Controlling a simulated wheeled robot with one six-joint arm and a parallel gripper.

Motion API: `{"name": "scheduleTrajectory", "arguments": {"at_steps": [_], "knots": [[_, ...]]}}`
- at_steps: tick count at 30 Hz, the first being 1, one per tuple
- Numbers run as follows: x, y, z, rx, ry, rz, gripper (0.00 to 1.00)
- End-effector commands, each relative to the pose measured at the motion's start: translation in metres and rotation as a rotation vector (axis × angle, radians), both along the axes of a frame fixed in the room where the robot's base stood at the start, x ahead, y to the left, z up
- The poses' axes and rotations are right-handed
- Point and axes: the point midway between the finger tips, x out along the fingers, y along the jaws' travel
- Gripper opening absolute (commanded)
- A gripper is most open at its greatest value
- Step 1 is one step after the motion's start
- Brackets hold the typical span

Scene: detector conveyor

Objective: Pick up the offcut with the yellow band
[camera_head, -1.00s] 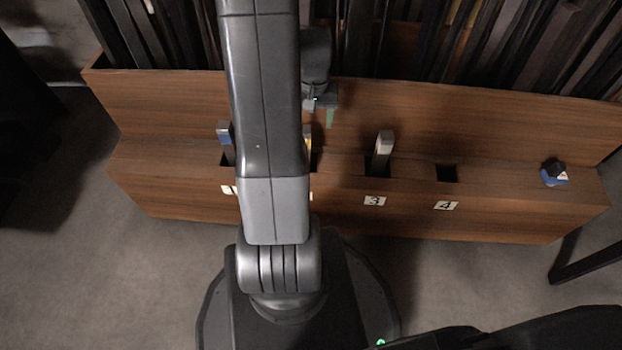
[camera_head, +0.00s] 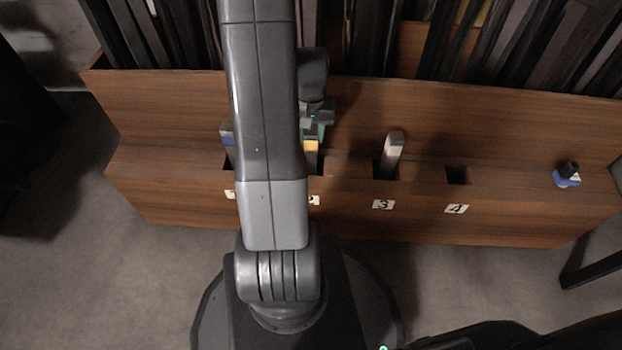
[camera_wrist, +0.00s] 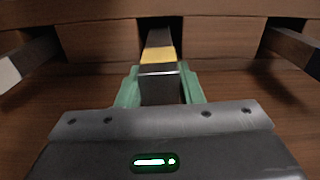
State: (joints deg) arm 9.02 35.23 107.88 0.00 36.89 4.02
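The offcut with the yellow band (camera_wrist: 159,55) stands in the slot at label 2, its lower part hidden in the wood. In the head view its yellow band (camera_head: 311,146) shows just right of my arm. My gripper (camera_wrist: 160,84) is at its upper end, with one green finger on each side of its dark top. Little or no gap shows between fingers and offcut, and I cannot tell whether they press on it. In the head view my gripper (camera_head: 315,127) is partly hidden by my arm.
A plain offcut (camera_head: 393,153) leans in slot 3, and a blue-marked one (camera_head: 228,140) stands left of my arm. Slot 4 (camera_head: 457,175) is empty. A small blue and black object (camera_head: 567,175) sits at the right end of the wooden ledge (camera_head: 520,190). Dark strips fill the rack behind.

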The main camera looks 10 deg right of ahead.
Motion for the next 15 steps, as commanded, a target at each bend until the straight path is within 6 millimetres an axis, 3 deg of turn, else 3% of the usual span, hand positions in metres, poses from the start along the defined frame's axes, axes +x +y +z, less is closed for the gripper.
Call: {"name": "scheduleTrajectory", "arguments": {"at_steps": [1,3,4,15], "knots": [[0.0,0.0,0.0001,0.0,0.0,0.0,0.16],[0.0,0.0,0.0001,0.0,0.0,0.0,0.02],[0.0,0.0,0.0001,0.0,0.0,0.0,0.0],[0.0,0.0,0.0001,0.0,0.0,0.0,0.0]]}}
